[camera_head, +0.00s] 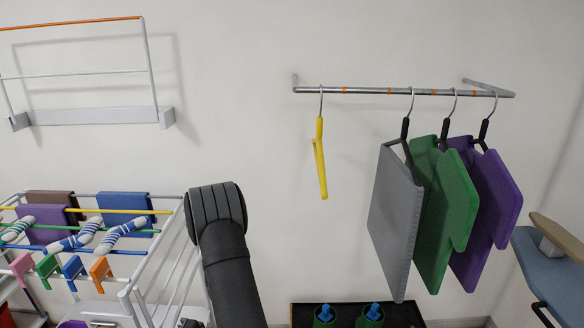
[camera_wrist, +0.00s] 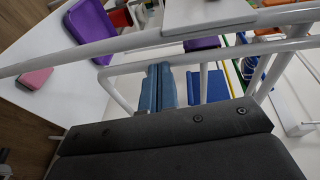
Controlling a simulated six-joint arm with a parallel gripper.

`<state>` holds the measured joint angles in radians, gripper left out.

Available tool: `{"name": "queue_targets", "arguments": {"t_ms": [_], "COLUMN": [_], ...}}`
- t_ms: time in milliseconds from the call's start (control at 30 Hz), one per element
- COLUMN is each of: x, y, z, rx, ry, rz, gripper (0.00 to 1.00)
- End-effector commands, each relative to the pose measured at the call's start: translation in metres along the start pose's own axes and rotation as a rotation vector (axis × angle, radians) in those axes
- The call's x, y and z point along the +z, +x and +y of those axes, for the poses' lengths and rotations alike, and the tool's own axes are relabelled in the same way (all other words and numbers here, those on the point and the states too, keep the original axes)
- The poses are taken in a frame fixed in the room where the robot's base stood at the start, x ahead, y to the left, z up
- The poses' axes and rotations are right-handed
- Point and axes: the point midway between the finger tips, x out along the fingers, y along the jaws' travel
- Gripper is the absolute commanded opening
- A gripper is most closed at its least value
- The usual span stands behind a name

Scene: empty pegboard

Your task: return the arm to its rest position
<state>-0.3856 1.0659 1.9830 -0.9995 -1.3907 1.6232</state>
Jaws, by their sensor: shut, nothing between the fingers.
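My arm (camera_head: 225,255) rises from the bottom of the head view, in front of the right end of the white drying rack (camera_head: 165,240). My gripper does not show clearly in the head view. In the wrist view my gripper (camera_wrist: 159,72) shows as two blue fingers side by side, shut and empty, beyond its dark grey body. White rack bars (camera_wrist: 110,45) pass close in front of and beside the fingers. I cannot tell whether they touch.
The rack carries a blue cloth (camera_head: 125,203), striped socks and colored clips. A wall rail (camera_head: 385,91) holds a yellow hanger (camera_head: 320,160) and grey (camera_head: 395,220), green and purple pieces. An ironing board (camera_head: 555,270) is at right. The wall between rack and rail is bare.

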Motion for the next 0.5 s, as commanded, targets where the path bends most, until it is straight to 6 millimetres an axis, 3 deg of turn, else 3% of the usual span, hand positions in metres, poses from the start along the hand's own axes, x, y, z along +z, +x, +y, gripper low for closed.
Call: {"name": "queue_targets", "arguments": {"t_ms": [267, 500], "x": [0.0, -0.001], "y": [-0.004, -0.03], "z": [0.001, 0.004], "rx": [0.001, 0.001], "ry": [0.001, 0.002], "rz": [0.001, 0.004], "gripper": [0.0, 0.0]}}
